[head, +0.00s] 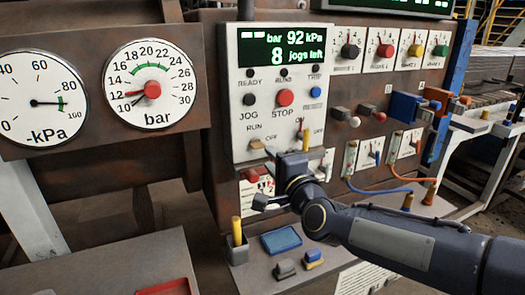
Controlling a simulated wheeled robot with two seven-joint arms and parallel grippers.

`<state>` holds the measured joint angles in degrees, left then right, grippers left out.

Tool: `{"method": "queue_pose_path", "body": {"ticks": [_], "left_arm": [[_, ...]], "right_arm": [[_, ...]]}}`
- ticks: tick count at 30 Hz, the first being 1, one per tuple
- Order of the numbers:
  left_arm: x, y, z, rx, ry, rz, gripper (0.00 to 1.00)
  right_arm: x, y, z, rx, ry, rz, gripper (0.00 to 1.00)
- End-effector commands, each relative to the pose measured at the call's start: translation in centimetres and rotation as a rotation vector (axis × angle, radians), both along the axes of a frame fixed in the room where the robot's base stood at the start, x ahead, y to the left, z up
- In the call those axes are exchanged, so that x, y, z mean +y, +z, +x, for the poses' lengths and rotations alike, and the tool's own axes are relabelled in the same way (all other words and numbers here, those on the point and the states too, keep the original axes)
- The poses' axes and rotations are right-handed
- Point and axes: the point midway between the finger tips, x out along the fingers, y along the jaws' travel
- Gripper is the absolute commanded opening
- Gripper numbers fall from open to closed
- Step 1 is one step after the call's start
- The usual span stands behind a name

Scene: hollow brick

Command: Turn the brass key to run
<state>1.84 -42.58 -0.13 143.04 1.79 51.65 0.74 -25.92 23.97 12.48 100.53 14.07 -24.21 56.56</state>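The control panel (240,95) faces me, with a RUN label at its lower left. A small tan-brass piece (257,144) sits just under that label and looks like the key. Its exact angle is too small to tell. My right gripper (265,179) is in front of the panel's lower edge, just below and right of that piece. Its two fingers are spread apart, with nothing visible between them. The upper finger looks close to the brass piece; I cannot tell whether they touch. My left gripper is not in view.
A red STOP button (285,97) and an upright yellow handle (306,140) are close to the gripper. A shelf below holds a yellow peg (237,231) and a blue tray (281,241). A bar gauge (149,85) hangs left.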

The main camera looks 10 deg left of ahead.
Motion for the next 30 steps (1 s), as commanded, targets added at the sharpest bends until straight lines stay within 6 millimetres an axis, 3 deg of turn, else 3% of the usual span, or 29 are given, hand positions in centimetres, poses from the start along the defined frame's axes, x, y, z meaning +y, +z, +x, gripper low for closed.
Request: {"method": "queue_pose_path", "body": {"ticks": [10,22,28,30], "left_arm": [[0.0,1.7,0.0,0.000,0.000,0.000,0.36],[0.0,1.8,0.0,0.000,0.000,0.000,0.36],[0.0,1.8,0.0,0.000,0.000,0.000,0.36],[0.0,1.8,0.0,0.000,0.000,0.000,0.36]], "right_arm": [[2.9,0.1,4.4,0.002,-0.001,-0.005,0.26],[3.4,-0.1,5.2,0.001,-0.001,-0.006,0.26],[3.4,-0.1,5.2,0.001,-0.001,-0.006,0.01],[3.3,-0.1,5.2,0.001,-0.001,-0.006,0.00]]}}
